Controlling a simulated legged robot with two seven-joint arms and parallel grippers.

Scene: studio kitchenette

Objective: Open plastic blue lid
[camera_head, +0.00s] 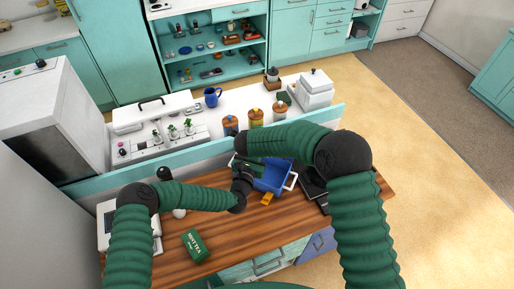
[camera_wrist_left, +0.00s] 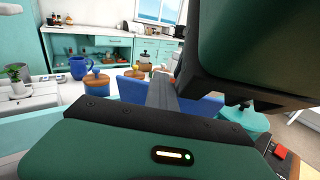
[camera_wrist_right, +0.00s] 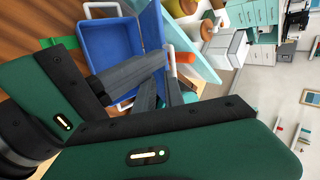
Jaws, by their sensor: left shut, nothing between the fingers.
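A blue plastic box with white handles (camera_head: 268,184) sits on the wooden counter. In the right wrist view I see into the open box (camera_wrist_right: 108,48), with its blue lid (camera_wrist_right: 152,24) standing raised along the right side. In the left wrist view a blue panel of it (camera_wrist_left: 205,108) shows behind the fingers. My left gripper (camera_head: 247,177) is shut and empty at the box's left side. My right gripper (camera_wrist_right: 170,72) is over the box by the lid; its fingertips overlap the lid in view, and whether they touch it is hidden.
A green tea box (camera_head: 195,246) lies at the counter's front left. A small orange item (camera_head: 267,199) lies just in front of the blue box. Several lidded canisters (camera_head: 256,117) and a blue mug (camera_head: 212,97) stand behind the raised ledge. A dark object (camera_head: 313,185) is right of the box.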

